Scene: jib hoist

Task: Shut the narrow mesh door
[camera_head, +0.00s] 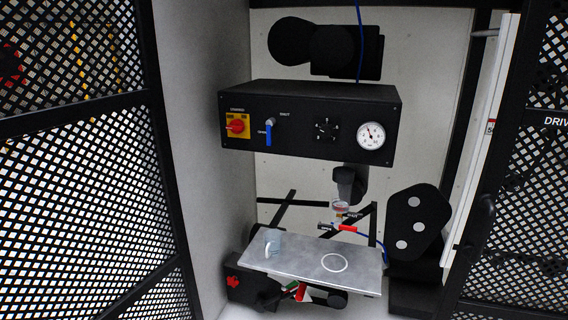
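A black-framed mesh panel (85,185) fills the left side of the head view, with a cross rail and an upright along its right edge. A second black-framed mesh panel (525,220) stands at the right edge, with a label beginning "DRIV" and a small dark handle-like part (485,215) near its left upright. Both run out of the picture, so I cannot tell which is the narrow door. The bay between them is uncovered. I see neither of my grippers.
Inside the bay are a black control box (310,125) with a red knob, blue lever and gauge, and a grey metal plate (315,262) below. A red-handled valve (342,227) sits above the plate. A pale upright strip (490,135) stands beside the right panel.

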